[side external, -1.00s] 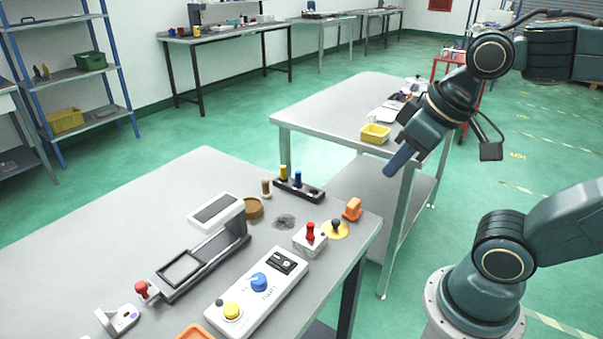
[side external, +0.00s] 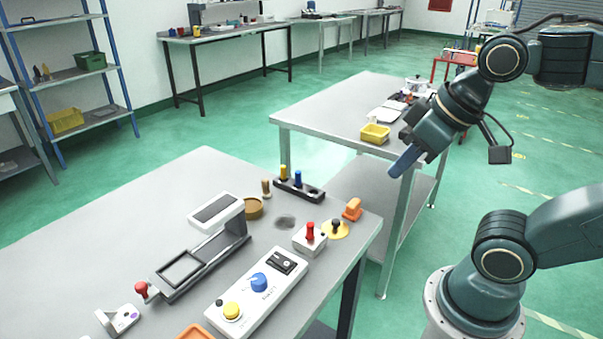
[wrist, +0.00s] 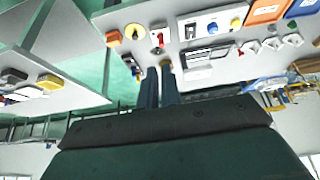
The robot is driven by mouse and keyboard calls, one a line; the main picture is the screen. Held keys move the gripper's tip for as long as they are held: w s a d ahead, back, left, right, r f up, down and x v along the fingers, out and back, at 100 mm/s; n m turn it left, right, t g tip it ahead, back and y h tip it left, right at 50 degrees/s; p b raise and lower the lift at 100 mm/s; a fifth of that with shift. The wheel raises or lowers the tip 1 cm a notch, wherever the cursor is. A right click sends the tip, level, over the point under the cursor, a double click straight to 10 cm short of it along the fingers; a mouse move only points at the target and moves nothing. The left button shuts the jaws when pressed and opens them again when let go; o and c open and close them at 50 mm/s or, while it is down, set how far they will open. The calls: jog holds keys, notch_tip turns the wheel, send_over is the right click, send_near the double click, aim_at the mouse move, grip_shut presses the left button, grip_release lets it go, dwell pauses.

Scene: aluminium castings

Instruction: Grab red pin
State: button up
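The red pin (side external: 310,231) stands upright in a small white block (side external: 309,243) near the right edge of the grey workbench. In the wrist view the red pin (wrist: 160,40) shows beyond my fingertips. My gripper (side external: 396,172) is in the air to the right of the bench, well apart from the pin and higher. Its blue fingers look close together with nothing between them; in the wrist view (wrist: 160,68) only a thin gap shows.
An orange part (side external: 352,210) and a yellow disc with a black knob (side external: 336,230) are beside the block. A black rack with yellow and blue pins (side external: 298,188) is behind it. A white control box (side external: 257,292) lies in front. A second table holds a yellow bin (side external: 375,134).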

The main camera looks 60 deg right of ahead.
jog(key=o, duration=0.7)
jog(key=shift+w, duration=0.15)
jog(key=w+d+f+n+g+y, duration=0.1)
jog(key=w+d+f+n, duration=0.1)
jog(key=w+n, duration=0.3)
jog(key=w+d+f+n+g+y, duration=0.2)
jog(key=w+f+n, duration=0.2)
jog(key=w+n, duration=0.1)
jog(key=w+d+f+n+g+y, duration=0.1)
jog(key=w+d+f+n, duration=0.1)
jog(key=w+f+n, duration=0.2)
jog(key=shift+w+d+n, duration=0.2)
jog(key=shift+w+n, duration=0.3)
jog(key=shift+w, duration=0.25)
send_near(310, 234)
jog(key=shift+w+f, duration=0.2)
jog(key=shift+f, duration=0.4)
jog(key=shift+w+f, duration=0.2)
jog(key=shift+f, duration=0.35)
